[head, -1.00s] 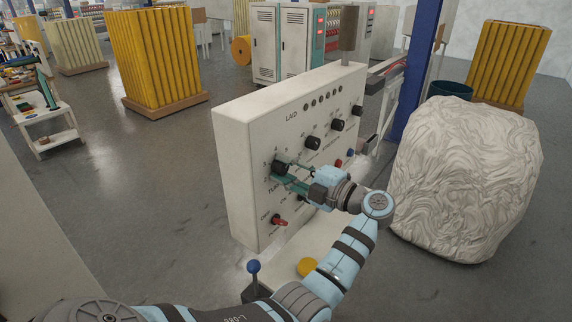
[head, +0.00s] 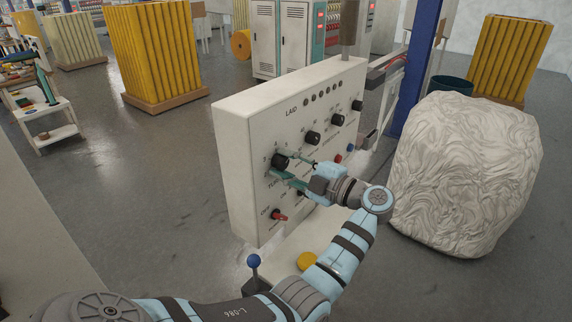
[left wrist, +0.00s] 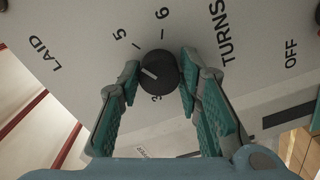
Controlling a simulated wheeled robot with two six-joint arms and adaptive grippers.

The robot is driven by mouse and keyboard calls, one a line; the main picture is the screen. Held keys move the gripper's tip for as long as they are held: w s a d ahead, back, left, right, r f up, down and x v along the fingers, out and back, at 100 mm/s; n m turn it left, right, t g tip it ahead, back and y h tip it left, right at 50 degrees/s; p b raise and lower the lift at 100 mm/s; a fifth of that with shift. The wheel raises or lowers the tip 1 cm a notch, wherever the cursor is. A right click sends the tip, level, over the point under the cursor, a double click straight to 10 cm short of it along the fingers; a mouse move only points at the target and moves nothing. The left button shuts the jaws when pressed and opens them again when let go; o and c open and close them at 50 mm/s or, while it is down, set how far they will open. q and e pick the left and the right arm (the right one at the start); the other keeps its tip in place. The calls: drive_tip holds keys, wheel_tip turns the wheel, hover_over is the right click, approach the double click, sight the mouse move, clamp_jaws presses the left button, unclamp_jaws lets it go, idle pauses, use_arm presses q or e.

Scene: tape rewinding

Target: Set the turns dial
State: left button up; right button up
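The turns dial is a round black knob (head: 279,161) at the left of the pale control panel (head: 238,175). It also shows in the left wrist view (left wrist: 159,70), among printed numbers, with the word TURNS to its right. Its white mark points left and slightly up there, toward the left finger. My left gripper (head: 282,167) is at the dial, with one green finger on either side of it. The fingers look open, with slim gaps beside the knob; any light contact is hard to tell. The left finger seems to cover part of the number scale. My right gripper is out of view.
Other black knobs (head: 312,138) run along the panel to the right. A red switch (head: 279,215) sits low on the panel. A blue-topped lever (head: 253,261) and a yellow button (head: 307,260) are below. A large wrapped bale (head: 465,175) stands at right.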

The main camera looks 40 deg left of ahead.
use_arm(q)
drive_tip(key=shift+o, duration=1)
drive_tip(key=d, duration=0.7)
drive_tip(key=shift+w+d, duration=0.15)
drive_tip(key=shift+d, duration=0.2)
drive_tip(key=shift+a, duration=0.15)
